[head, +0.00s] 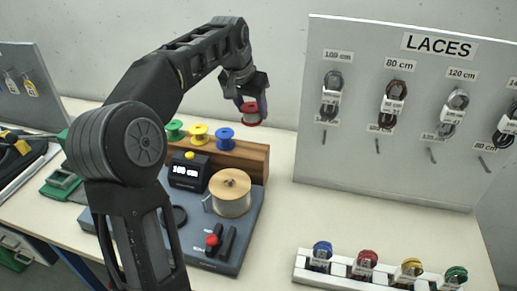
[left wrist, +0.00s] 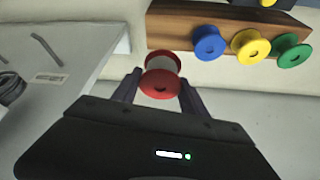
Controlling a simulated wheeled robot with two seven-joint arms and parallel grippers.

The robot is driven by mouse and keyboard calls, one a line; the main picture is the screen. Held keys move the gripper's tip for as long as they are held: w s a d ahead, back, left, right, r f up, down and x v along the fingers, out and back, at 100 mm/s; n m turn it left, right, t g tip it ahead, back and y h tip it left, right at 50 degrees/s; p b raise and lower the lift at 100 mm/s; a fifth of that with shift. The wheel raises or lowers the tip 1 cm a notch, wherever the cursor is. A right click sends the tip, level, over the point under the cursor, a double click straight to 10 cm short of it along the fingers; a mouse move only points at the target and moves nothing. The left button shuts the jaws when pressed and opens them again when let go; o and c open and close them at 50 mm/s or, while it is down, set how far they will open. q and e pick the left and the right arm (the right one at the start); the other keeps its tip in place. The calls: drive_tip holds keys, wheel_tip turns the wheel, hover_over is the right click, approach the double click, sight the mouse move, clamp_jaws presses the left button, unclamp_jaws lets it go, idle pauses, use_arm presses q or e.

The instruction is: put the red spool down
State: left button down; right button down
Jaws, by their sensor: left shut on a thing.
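The red spool (left wrist: 161,84) is between the fingers of my left gripper (left wrist: 160,92), which is shut on it. In the head view my left gripper (head: 248,108) holds the red spool (head: 250,119) in the air, right of the blue spool (head: 224,143) and above the right end of a wooden rack (head: 252,157). The blue, yellow (head: 198,133) and green (head: 174,129) spools stand in a row along the rack. The rack's right end has no spool on it. My right gripper is not in view.
A grey lace board (head: 400,165) stands at the right. A grey machine base (head: 235,262) with a large wound reel (head: 231,190) and a display reading "100 cm" (head: 186,171) sits in front of the rack. A white holder (head: 375,284) with several coloured laces stands at the front right.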

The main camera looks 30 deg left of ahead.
use_arm(q)
drive_tip(key=shift+w+f, duration=0.1)
drive_tip(key=shift+f, duration=3.1)
drive_tip(key=shift+f+p, duration=0.35)
drive_tip(key=shift+f, duration=1.5)
drive_tip(key=shift+f, duration=0.1)
drive_tip(key=c, duration=0.9)
unclamp_jaws()
